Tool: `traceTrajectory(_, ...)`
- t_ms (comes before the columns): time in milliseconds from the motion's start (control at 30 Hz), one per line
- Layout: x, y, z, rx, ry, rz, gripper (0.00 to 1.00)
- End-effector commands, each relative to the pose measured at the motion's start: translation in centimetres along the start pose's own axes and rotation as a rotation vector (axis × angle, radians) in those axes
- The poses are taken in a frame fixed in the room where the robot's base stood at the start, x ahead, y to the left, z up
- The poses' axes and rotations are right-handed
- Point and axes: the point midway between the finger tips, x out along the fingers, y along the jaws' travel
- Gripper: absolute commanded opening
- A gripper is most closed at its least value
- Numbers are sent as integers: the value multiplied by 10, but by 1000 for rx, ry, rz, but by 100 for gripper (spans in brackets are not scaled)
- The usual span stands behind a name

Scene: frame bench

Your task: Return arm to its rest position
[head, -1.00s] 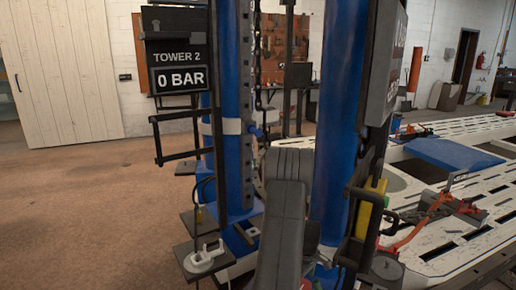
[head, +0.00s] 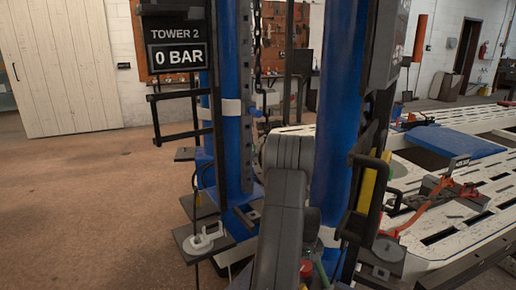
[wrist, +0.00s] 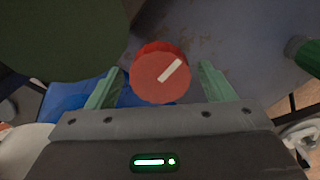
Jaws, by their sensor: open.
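My arm (head: 283,205) is dark grey and bent, in the lower middle of the head view in front of the blue tower. In the wrist view my gripper (wrist: 161,67) has two green fingers set wide apart. A round red knob with a white bar (wrist: 160,75) shows between the fingers. I see no contact between knob and fingers, and cannot tell the depth. A small red knob (head: 306,268) also shows beside my arm in the head view. The gripper's fingers are not clear in the head view.
Blue tower posts (head: 340,120) stand close around my arm. The sign reading "TOWER 2, 0 BAR" (head: 177,55) hangs at left. A white slotted frame bench (head: 470,200) fills the right side. Open floor (head: 80,210) lies left.

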Motion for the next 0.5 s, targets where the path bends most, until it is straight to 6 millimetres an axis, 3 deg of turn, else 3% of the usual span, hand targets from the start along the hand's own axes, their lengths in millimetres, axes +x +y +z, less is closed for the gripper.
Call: traceTrajectory(500, 1, 0, 0, 402, 0, 0, 76)
